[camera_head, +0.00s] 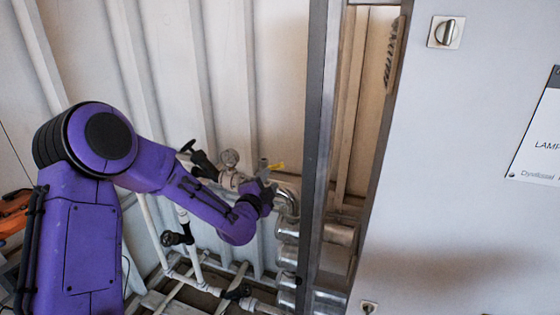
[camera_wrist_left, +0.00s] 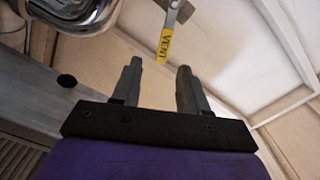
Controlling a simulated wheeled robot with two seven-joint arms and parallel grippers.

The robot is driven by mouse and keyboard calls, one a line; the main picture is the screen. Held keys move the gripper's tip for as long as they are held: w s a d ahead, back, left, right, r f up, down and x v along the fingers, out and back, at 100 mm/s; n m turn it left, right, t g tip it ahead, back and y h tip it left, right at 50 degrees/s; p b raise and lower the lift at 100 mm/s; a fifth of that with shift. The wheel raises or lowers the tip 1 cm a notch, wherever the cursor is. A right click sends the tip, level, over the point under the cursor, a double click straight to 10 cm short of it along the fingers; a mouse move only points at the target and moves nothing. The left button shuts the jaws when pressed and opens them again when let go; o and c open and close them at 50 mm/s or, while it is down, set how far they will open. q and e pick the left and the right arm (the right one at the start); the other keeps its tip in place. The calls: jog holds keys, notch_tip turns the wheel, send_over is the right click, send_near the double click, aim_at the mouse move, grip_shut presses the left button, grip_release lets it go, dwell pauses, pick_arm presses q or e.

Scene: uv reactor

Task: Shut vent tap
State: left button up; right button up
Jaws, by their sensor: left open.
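The vent tap shows in the left wrist view as a metal lever with a yellow sleeve (camera_wrist_left: 166,45) marked VENT. The sleeve lies just beyond and between the two fingertips of my left gripper (camera_wrist_left: 158,68). The gripper is open and its fingers stand apart with nothing between them. In the head view the yellow handle (camera_head: 276,166) points right from a small valve on the pipework. My left gripper (camera_head: 268,184) is just below it there, partly hidden by its own wrist. My right gripper is not in view.
Shiny bent pipe (camera_head: 288,197) is close on the right, beside a grey upright post (camera_head: 318,130). A large white panel with a knob (camera_head: 445,32) fills the right. Pipes run low down.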

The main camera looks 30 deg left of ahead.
aim_at(278, 167)
pick_arm(q)
jog(key=p+x, duration=0.1)
jog(key=x, duration=0.2)
jog(key=p+x, duration=0.1)
jog(key=x, duration=0.2)
jog(key=p+x, duration=0.1)
jog(key=x, duration=0.2)
jog(key=shift+w+a+r+p, duration=0.1)
jog(key=shift+w+r+p, duration=0.2)
jog(key=shift+r+p, duration=0.1)
jog(key=shift+w+a, duration=0.1)
jog(key=shift+w, duration=0.35)
jog(key=shift+c, duration=0.3)
